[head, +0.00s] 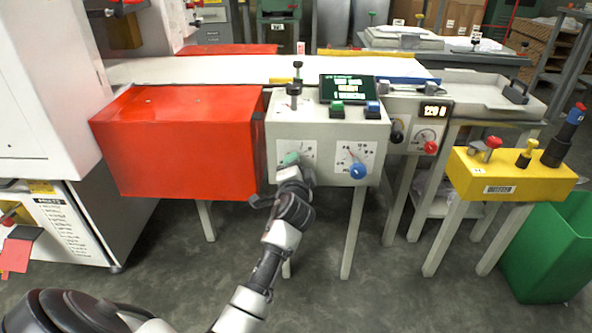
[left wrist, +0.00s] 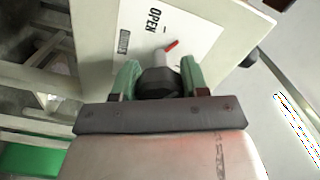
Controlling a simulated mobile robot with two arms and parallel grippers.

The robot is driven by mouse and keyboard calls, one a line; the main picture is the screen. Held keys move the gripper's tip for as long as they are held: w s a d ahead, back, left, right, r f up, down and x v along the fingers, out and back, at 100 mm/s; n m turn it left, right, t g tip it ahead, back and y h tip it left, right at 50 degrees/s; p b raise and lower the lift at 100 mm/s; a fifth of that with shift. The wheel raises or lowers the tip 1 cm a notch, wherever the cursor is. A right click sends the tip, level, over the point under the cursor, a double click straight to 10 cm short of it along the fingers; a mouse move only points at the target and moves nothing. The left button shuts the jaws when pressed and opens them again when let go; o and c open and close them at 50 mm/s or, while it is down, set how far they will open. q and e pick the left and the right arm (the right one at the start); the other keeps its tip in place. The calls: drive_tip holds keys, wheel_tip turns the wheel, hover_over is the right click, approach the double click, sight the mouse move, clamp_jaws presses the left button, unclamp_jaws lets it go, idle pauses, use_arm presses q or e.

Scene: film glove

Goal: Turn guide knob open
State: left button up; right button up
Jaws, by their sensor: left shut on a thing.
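The guide knob (left wrist: 157,82) is a dark knob on the machine's front panel, with a grey neck and a red pointer (left wrist: 171,46). In the left wrist view it sits between the green fingers of my left gripper (left wrist: 158,76), which is shut on it. The white label (left wrist: 140,45) behind it reads OPEN, with a short tick beside the word. The red pointer lies near that tick, slanted away from the word. In the head view, my left gripper (head: 291,160) covers most of the knob and its dial (head: 309,148). My right gripper is not in view.
A blue knob (head: 358,171) with its own dial is just right of my gripper. A large red box (head: 180,140) stands to the left. A screen (head: 355,88) and buttons are above. A yellow box (head: 512,180) with knobs and a green bin (head: 550,255) stand at right.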

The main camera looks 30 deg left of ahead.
use_arm(q)
drive_tip(key=n, duration=0.3)
drive_tip(key=shift+f+n, duration=0.15)
drive_tip(key=shift+n, duration=2.15)
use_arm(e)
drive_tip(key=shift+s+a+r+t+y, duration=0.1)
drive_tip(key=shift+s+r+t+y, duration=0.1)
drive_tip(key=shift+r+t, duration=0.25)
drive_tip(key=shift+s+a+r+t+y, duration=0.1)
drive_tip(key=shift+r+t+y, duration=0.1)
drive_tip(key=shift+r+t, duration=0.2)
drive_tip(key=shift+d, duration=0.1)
use_arm(q)
drive_tip(key=o, duration=0.9)
drive_tip(key=shift+o, duration=0.2)
